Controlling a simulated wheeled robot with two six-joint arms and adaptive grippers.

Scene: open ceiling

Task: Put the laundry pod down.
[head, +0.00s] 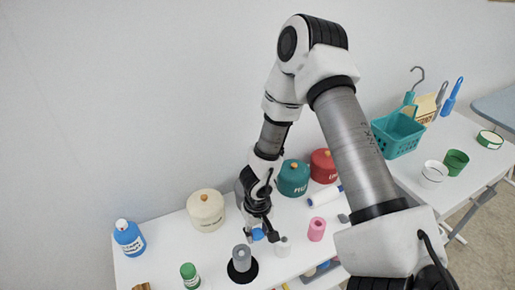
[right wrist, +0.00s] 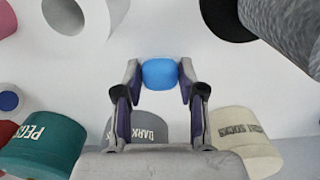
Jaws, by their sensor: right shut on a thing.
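The laundry pod is a small blue rounded piece (right wrist: 160,74), held between the fingertips of my right gripper in the right wrist view. My right gripper (right wrist: 160,78) is shut on it, with one finger on each side. In the head view the right gripper (head: 266,234) reaches down over the white table (head: 165,250), and the pod (head: 257,234) shows as a blue patch by the fingers. I cannot tell whether the pod touches the table. My left gripper is not in view.
A cream canister (head: 206,212), teal canister (head: 293,179) and red canister (head: 323,167) stand behind. A blue bottle (head: 129,240) is left.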

